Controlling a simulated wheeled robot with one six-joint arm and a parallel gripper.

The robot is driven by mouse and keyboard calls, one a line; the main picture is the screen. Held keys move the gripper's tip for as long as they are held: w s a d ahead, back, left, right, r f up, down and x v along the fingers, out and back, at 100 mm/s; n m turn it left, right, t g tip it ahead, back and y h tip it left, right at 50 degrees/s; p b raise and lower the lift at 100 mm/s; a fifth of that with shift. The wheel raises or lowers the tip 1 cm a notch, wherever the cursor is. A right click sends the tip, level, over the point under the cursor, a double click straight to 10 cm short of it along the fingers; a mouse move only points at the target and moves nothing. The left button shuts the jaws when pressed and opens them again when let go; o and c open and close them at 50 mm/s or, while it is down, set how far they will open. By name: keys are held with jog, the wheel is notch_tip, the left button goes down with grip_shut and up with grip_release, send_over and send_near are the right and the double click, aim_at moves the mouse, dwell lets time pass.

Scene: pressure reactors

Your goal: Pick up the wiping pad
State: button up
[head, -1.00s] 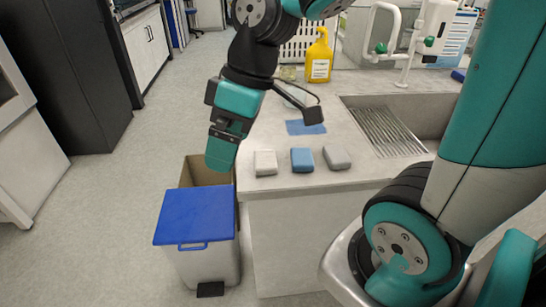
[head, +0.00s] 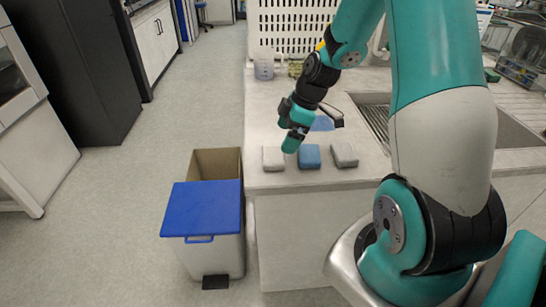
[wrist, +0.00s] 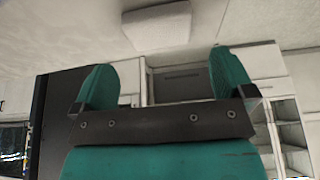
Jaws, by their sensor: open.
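Three small pads lie in a row near the counter's front edge in the head view: a white pad (head: 273,158), a blue pad (head: 309,156) and a grey pad (head: 344,154). Which one is the wiping pad is not clear from the pictures. My gripper (head: 290,145) points down just behind and between the white and blue pads. In the wrist view my open gripper (wrist: 160,92) has two teal fingers apart with nothing between them. One pale pad (wrist: 156,26) shows beyond the fingertips, clear of them; it looks like the white one.
A blue cloth (head: 322,123) lies behind the pads, partly hidden by my gripper. A bin with a blue lid (head: 202,209) and an open brown box (head: 217,164) stand left of the counter (head: 262,120). A sink (head: 510,127) is at right. The floor at left is clear.

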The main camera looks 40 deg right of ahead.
aim_at(273, 154)
jog(key=x, duration=0.3)
jog(key=p+x, duration=0.1)
jog(key=x, duration=0.3)
jog(key=shift+w+a, duration=0.2)
jog(key=shift+w, duration=0.1)
jog(key=c, duration=0.6)
notch_tip(273, 154, up, 20)
jog(key=shift+o, duration=0.2)
jog(key=shift+a, duration=0.1)
